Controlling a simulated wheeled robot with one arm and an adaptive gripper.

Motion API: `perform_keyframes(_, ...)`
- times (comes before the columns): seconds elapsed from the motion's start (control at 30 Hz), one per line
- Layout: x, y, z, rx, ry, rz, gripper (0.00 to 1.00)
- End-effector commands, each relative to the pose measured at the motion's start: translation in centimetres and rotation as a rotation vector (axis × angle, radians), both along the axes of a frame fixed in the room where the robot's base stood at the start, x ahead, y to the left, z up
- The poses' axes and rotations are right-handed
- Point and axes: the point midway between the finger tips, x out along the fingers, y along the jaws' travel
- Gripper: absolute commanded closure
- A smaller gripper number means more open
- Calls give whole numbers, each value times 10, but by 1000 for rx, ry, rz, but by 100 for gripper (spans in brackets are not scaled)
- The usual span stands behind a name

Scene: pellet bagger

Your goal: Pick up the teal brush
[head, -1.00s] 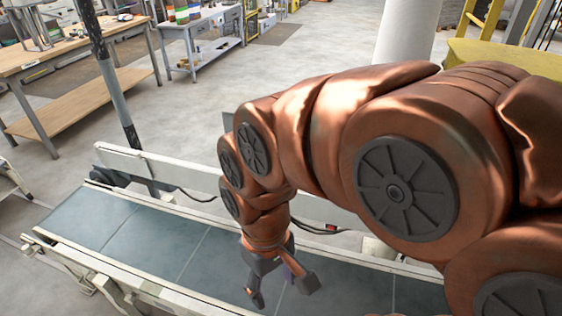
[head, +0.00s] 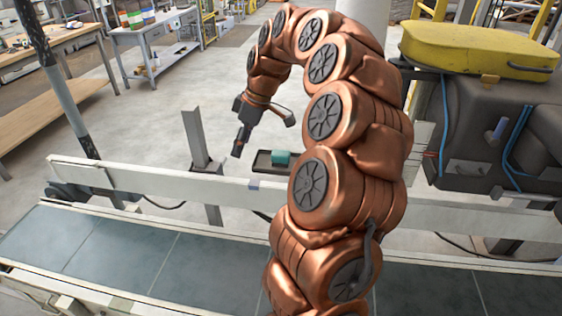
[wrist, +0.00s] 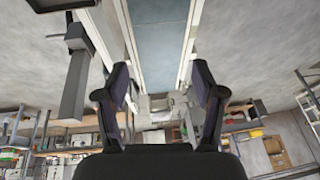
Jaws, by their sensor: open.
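The teal brush (head: 281,158) shows in the head view as a small teal block on a small dark tray (head: 262,166), just beyond the white conveyor rail. Its finer shape is too small to tell, and my arm stands close on its right. My gripper (head: 264,128) is open and empty, above and a little left of the tray, apart from the brush. In the wrist view both fingers of my gripper (wrist: 161,80) are spread with nothing between them. I cannot make out the brush in that view.
A grey post (head: 196,140) stands left of the tray, and shows in the wrist view (wrist: 74,88). The white rail (head: 150,180) and conveyor belt (head: 120,245) lie on the near side. A dark machine with a yellow top (head: 475,48) is at right.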

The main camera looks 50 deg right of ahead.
Motion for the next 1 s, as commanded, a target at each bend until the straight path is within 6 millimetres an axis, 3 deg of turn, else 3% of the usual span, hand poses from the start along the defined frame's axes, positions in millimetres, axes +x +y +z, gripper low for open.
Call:
perform_keyframes(0.03, 3, -28, -10, -2, -20, -12, 31)
perform_keyframes(0.2, -1, -105, -34, -29, -70, -20, 31)
perform_keyframes(0.3, -8, -138, -46, -44, -85, -26, 31)
perform_keyframes(0.4, -14, -157, -53, -56, -93, -27, 31)
perform_keyframes(0.57, -17, -167, -60, -64, -98, -29, 31)
perform_keyframes(1.0, -8, -160, -86, -63, -97, -28, 31)
